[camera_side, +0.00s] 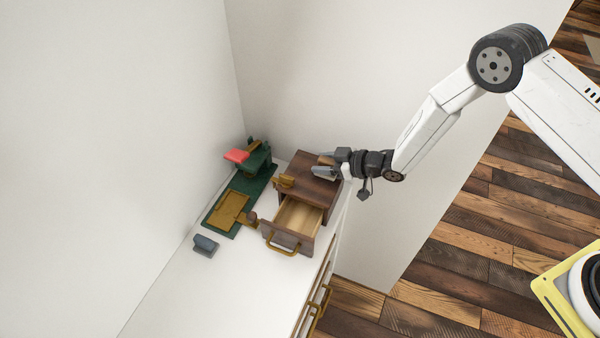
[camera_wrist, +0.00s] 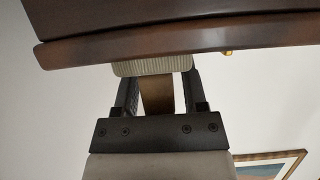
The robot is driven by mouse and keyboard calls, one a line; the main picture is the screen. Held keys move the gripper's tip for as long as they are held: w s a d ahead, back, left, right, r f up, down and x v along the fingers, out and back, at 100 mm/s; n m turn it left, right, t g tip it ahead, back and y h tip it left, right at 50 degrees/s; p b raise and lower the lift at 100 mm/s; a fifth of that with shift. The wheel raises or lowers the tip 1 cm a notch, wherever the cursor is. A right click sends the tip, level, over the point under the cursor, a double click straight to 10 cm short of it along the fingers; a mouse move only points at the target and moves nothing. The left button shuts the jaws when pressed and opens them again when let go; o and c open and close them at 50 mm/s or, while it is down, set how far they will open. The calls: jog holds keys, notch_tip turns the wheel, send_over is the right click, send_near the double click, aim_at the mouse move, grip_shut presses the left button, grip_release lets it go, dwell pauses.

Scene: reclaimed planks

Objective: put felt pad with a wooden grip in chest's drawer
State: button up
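The small wooden chest (camera_side: 318,188) stands on the white cabinet top with its drawer (camera_side: 298,218) pulled out; the drawer looks empty. My gripper (camera_side: 324,168) is low over the chest's top, reaching in from the right. In the wrist view, a pale ribbed pad (camera_wrist: 152,67) with a brown wooden grip (camera_wrist: 157,95) shows at my gripper (camera_wrist: 160,82). The grip is between the two fingers, with a thin bright gap on its right side; finger contact is unclear. The chest's dark edge (camera_wrist: 170,43) runs across the top of that view, close to the pad.
A green mat (camera_side: 250,187) with a golden plate (camera_side: 228,209) lies left of the chest. A green and red item (camera_side: 254,157) stands behind it. A blue-grey block (camera_side: 205,245) sits at front left. A golden-brown item (camera_side: 285,182) is on the chest. The front cabinet top is clear.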

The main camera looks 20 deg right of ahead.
jog(key=shift+o, duration=0.3)
jog(key=v, duration=0.7)
jog(key=shift+s+d+r, duration=0.15)
jog(key=shift+d+r, duration=0.15)
dwell(0.5)
jog(key=o, duration=0.4)
jog(key=shift+o, duration=0.2)
